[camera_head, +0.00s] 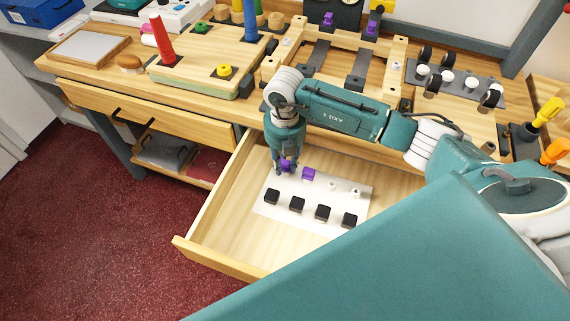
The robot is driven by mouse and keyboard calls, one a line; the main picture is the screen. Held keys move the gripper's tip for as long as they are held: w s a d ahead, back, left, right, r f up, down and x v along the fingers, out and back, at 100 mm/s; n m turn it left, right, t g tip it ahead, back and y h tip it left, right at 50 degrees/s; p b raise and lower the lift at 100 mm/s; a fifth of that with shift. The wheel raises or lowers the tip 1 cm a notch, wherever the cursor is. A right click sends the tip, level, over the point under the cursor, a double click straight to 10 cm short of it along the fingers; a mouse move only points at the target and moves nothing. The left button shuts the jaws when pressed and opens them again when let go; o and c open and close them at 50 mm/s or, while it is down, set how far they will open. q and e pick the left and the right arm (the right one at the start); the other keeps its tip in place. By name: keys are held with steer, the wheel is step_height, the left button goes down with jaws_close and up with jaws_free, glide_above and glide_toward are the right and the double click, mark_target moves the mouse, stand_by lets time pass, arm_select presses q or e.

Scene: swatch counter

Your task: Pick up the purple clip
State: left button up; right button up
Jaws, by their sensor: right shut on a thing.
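My right gripper (287,168) reaches down into the open drawer, its fingers shut on a purple clip (285,165) that is partly hidden by them. A second purple clip (308,174) stands just to the right of the fingers on the white board (275,212) in the drawer. Whether the held clip still touches the board cannot be told. My left gripper is not in view.
Several black blocks (297,205) stand in a row on the board's front part, with small white pegs (332,186) behind. The open drawer (208,262) has raised walls around the gripper. The wooden counter (215,108) above carries pegs, frames and two more purple clips (372,26).

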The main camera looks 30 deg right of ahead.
mark_target(285, 162)
step_height(285, 162, up, 20)
steer(key=b, duration=0.1)
steer(key=shift+f, duration=0.25)
